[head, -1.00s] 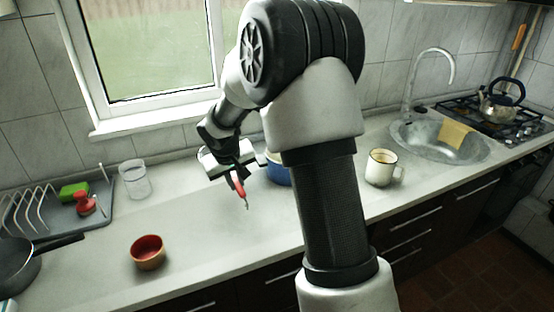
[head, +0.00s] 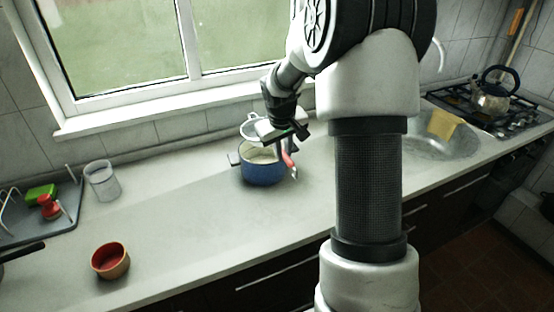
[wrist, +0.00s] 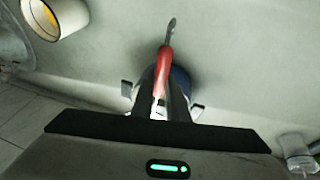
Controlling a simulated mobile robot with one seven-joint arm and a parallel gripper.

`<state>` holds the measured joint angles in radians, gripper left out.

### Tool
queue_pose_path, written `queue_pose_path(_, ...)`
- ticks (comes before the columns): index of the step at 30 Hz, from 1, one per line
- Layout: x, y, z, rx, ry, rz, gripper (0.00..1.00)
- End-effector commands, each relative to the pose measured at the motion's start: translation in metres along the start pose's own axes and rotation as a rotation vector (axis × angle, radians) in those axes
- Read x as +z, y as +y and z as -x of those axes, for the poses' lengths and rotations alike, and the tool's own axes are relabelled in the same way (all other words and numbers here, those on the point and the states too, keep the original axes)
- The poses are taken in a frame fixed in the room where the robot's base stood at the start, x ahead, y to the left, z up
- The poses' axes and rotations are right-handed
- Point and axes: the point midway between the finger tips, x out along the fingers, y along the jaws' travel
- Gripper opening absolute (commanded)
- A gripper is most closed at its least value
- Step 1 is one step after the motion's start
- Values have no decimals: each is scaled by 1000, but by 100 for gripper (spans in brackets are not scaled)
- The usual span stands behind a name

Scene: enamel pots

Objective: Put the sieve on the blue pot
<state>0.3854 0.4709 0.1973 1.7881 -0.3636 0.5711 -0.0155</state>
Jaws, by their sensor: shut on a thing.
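The blue pot (head: 262,173) stands upright on the counter below the window, with its pale inside partly showing. My gripper (head: 287,146) is above the pot's right side, shut on the red handle of the sieve (head: 289,159). A pale round rim, which looks like the sieve's hoop, shows at the pot's far side, partly behind the gripper. I cannot tell whether it touches the pot. In the wrist view, my gripper (wrist: 162,105) holds the red handle of the sieve (wrist: 165,65), its metal hook pointing away. Only a sliver of the blue pot (wrist: 181,78) shows there.
A red-brown bowl (head: 110,261) and a clear jar (head: 102,181) stand to the left, near a dish rack (head: 62,215). A mug (wrist: 62,14) shows in the wrist view. The counter between bowl and pot is clear. My arm hides part of the right side.

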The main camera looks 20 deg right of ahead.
Motion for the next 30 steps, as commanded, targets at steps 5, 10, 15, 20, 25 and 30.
queue_pose_path(5,9,-7,-28,-1,-1,2,0)
queue_pose_path(10,12,-9,-40,0,-1,1,0)
queue_pose_path(15,19,-14,-62,0,-1,1,0)
queue_pose_path(20,21,-15,-69,1,2,1,0)
queue_pose_path(25,21,-15,-69,1,2,0,0)
queue_pose_path(30,22,-16,-73,1,1,0,17)
